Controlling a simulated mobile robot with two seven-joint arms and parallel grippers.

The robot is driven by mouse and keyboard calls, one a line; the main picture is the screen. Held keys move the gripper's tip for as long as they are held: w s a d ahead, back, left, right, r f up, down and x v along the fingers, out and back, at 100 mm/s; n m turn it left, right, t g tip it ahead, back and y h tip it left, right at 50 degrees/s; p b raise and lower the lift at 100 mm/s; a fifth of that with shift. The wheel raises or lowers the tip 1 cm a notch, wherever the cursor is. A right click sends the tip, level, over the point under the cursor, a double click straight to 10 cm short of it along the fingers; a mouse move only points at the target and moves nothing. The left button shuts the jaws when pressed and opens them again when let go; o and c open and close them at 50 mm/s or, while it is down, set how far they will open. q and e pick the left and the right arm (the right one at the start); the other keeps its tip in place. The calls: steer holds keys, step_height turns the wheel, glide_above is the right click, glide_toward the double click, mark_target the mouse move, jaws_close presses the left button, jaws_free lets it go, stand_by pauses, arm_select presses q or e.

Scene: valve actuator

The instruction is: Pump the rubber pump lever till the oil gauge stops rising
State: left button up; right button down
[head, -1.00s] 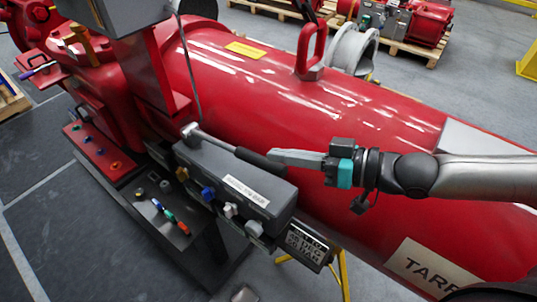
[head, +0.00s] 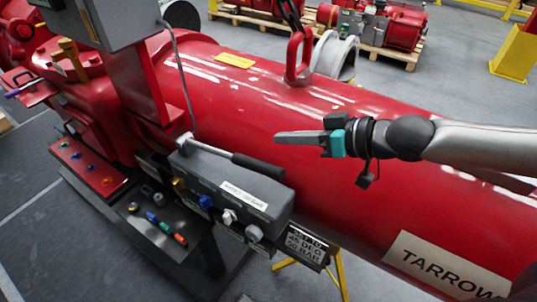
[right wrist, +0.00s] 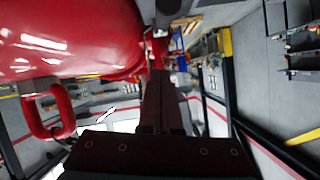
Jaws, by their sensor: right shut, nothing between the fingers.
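The pump lever (head: 232,156) is a metal rod with a black rubber grip (head: 258,165), lying low along the top of the grey pump box (head: 232,190) on the side of the red actuator. My right gripper (head: 280,137) is shut and empty, above and to the right of the grip and apart from it. It also shows in the right wrist view (right wrist: 162,85), with its fingers together. I cannot make out an oil gauge for certain. My left gripper is not in view.
The red cylinder (head: 330,130) lies close beneath my right arm. A red lifting ring (head: 299,57) stands on top of it. Open floor lies at left.

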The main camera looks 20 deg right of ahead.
steer(key=shift+w+a+f+p, duration=0.15)
steer(key=shift+w+a+f, duration=0.3)
steer(key=shift+f, duration=0.5)
steer(key=shift+w+a+f+p, duration=0.1)
steer(key=shift+w+a+f, duration=0.15)
steer(key=shift+a+f, duration=0.6)
steer(key=shift+w+a+f+p, duration=0.15)
steer(key=shift+w+a+f, duration=0.25)
steer(key=shift+f, duration=0.7)
steer(key=f+b, duration=0.1)
steer(key=f, duration=0.1)
steer(key=f+b, duration=0.1)
steer(key=f, duration=0.1)
steer(key=s+f+b, duration=0.1)
steer(key=f, duration=0.1)
steer(key=shift+s+d+f, duration=0.1)
steer(key=shift+d+f, duration=0.05)
steer(key=shift+d, duration=0.25)
